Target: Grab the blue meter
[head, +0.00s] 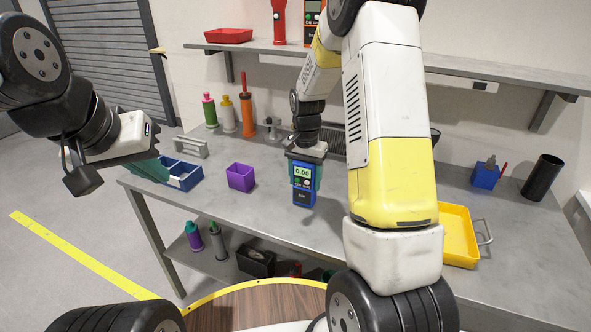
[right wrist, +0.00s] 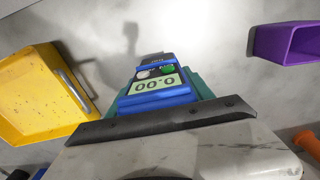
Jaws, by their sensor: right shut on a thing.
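The blue meter (head: 303,182) has a display reading 0.00 and stands out near the middle of the head view, over the grey workbench. My right gripper (head: 306,152) is above it and shut on its upper end. In the right wrist view the meter (right wrist: 155,88) extends out beyond the dark finger edge of my right gripper (right wrist: 165,122). Whether the meter's lower end touches the bench is hard to tell. My left gripper (head: 74,165) is at the left, away from the meter, with its fingers apart and nothing seen between them.
A purple bin (head: 240,177) is left of the meter, and a blue bin (head: 184,175) lies further left. A yellow tray (head: 457,236) is at the right, behind my right arm. Several bottles (head: 228,115) stand at the back. A shelf (head: 470,68) runs above the workbench (head: 215,205).

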